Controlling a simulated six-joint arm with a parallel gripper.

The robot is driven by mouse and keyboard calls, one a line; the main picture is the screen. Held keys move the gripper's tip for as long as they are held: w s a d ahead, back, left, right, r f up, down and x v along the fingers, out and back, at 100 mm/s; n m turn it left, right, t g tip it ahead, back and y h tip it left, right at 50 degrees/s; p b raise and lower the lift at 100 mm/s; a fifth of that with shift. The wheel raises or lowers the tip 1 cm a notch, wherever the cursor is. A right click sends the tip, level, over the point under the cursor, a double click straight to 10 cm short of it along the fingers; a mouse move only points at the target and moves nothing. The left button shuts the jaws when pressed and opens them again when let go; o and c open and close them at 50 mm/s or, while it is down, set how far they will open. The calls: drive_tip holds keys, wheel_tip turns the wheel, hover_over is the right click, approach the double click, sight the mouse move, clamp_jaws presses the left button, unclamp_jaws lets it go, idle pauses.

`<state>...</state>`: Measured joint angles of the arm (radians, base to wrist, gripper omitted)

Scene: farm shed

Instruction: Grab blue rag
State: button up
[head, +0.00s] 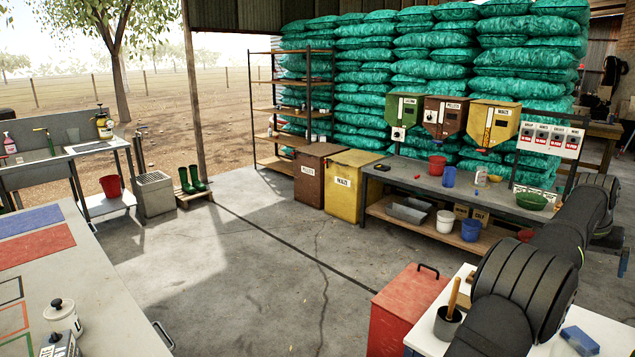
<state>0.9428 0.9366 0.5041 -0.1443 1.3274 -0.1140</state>
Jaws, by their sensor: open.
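A small blue block-like item (580,340) lies on the white table (618,338) at the bottom right. It may be the blue rag, but I cannot tell whether it is cloth or a sponge. My dark arm (525,285) crosses the right side of the view, just left of and above this item. My gripper is not in view. A flat blue mat (30,220) lies on the grey table at the far left.
A dark pot with a wooden-handled tool (447,322) stands on the white table, left of my arm. A red metal box (405,305) stands beside that table. A workbench (470,192) with buckets and bowls runs behind. The concrete floor in the middle is clear.

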drive_tip(key=m+t+h, duration=0.1)
drive_tip(key=m+h, duration=0.1)
drive_tip(key=m, duration=0.2)
approach(581, 338)
drive_tip(key=shift+s+d+f, duration=0.1)
drive_tip(key=shift+d+f, duration=0.25)
drive_tip(key=shift+f, duration=0.2)
drive_tip(key=shift+d+f, duration=0.35)
drive_tip(key=shift+f, duration=0.2)
drive_tip(key=shift+w+x, duration=0.1)
drive_tip(key=shift+x, duration=1.45)
drive_tip(key=shift+w+x, duration=0.15)
drive_tip(key=shift+x, duration=1.4)
drive_tip(key=shift+c, duration=0.2)
drive_tip(key=c, duration=0.6)
